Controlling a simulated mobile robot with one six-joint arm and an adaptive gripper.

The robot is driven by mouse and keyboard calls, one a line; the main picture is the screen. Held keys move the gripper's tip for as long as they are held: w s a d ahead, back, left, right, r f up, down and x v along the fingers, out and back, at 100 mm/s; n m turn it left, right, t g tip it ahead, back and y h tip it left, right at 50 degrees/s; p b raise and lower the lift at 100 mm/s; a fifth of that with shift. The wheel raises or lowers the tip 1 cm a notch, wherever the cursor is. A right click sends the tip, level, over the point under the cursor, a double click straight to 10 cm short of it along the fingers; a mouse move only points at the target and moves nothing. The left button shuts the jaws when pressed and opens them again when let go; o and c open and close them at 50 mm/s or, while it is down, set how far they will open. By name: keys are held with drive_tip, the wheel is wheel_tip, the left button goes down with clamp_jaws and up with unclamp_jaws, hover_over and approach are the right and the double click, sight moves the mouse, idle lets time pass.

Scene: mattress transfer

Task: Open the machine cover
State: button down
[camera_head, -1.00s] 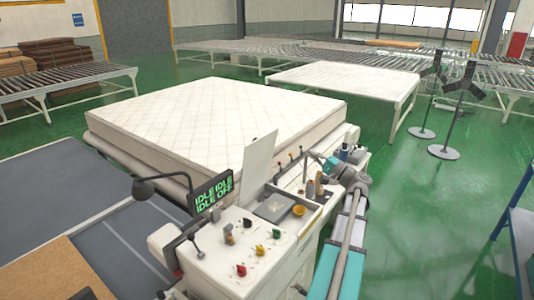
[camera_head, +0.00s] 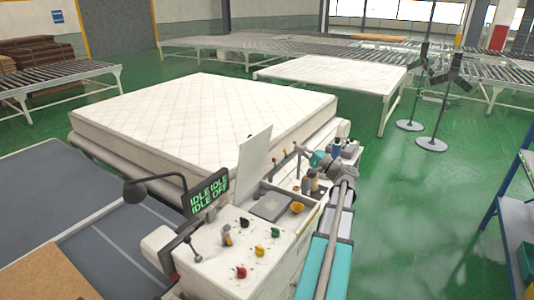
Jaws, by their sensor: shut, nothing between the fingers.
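A flat grey lid-like plate (camera_head: 271,207) lies on the machine top. My gripper (camera_head: 297,149) is small and partly hidden at the end of my arm, shut and empty, to the right of the white panel. I cannot tell whether it touches anything.
A quilted white mattress (camera_head: 205,115) lies behind the machine. Small bottles and a yellow cup (camera_head: 297,207) stand on the machine top. Two black stands (camera_head: 432,143) are on the green floor at right. A blue shelf (camera_head: 515,220) is at the right edge. Roller conveyors (camera_head: 60,88) run behind.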

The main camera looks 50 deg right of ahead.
wheel_tip(320, 180, down, 9)
drive_tip(key=b, duration=0.9)
drive_tip(key=shift+w, duration=0.25)
drive_tip(key=p, duration=0.4)
approach(257, 144)
drive_tip(key=x, duration=0.4)
drive_tip(key=shift+w+r, duration=0.1)
drive_tip(key=shift+w, duration=0.3)
drive_tip(key=shift+a, duration=0.1)
